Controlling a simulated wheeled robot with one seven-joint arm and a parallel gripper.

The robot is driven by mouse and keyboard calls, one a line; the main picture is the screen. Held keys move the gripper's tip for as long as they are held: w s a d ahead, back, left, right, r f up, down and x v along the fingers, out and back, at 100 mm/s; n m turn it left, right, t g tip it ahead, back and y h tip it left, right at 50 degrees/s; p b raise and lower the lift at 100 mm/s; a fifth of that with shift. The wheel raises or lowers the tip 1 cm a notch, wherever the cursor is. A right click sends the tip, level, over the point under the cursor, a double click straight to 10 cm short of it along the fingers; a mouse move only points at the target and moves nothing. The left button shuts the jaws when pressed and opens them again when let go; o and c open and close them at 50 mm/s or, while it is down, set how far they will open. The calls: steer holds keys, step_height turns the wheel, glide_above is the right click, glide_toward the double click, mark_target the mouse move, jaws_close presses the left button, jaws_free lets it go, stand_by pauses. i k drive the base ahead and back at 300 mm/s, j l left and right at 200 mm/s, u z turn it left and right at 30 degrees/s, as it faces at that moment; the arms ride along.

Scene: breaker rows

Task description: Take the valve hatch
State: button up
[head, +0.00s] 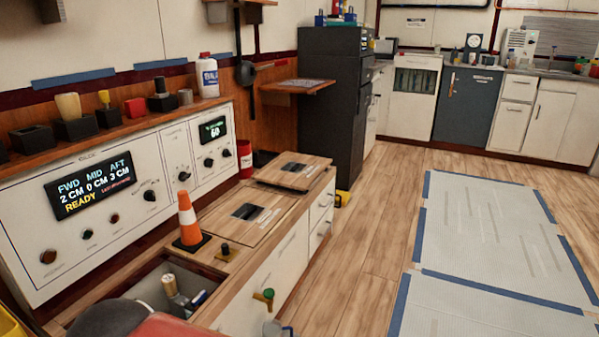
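Two wooden hatch lids with dark recessed grips lie on the low bench: a nearer one (247,214) and a farther one (294,172). The farther lid looks slightly raised or overlapping at its edges. Neither lid has a readable label, so I cannot tell which is the valve hatch. An open compartment (150,285) at the bench's near end holds a brass-topped fitting (171,287) and a small blue-and-white item (198,299). My gripper is not in view.
An orange traffic cone (188,219) and a small black-and-yellow knob (225,250) stand between the open compartment and the nearer lid. A control panel (110,200) rises behind. A green-knobbed handle (266,296) juts from the bench front. Taped grey mats (485,230) cover the floor at right.

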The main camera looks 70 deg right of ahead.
mark_target(293, 171)
steer(key=l+z, duration=0.1)
steer(key=z, duration=2.05)
steer(key=i+l, duration=0.2)
steer(key=l, duration=0.15)
steer(key=i+l, duration=0.2)
steer(key=l, duration=0.15)
steer(key=i+l+u, duration=0.1)
steer(key=i+l, duration=0.3)
steer(key=l, duration=0.3)
steer(key=i+l+u, duration=0.1)
steer(key=l, duration=0.25)
steer(key=i+l, duration=0.3)
steer(key=i+l+u, duration=0.1)
steer(key=i+l, duration=0.2)
steer(key=i, duration=0.2)
steer(key=i+l+u, duration=0.1)
steer(key=i+l, duration=0.25)
steer(key=i, duration=0.2)
steer(key=i+j, duration=0.35)
steer(key=i, duration=0.25)
steer(key=j+u, duration=0.05)
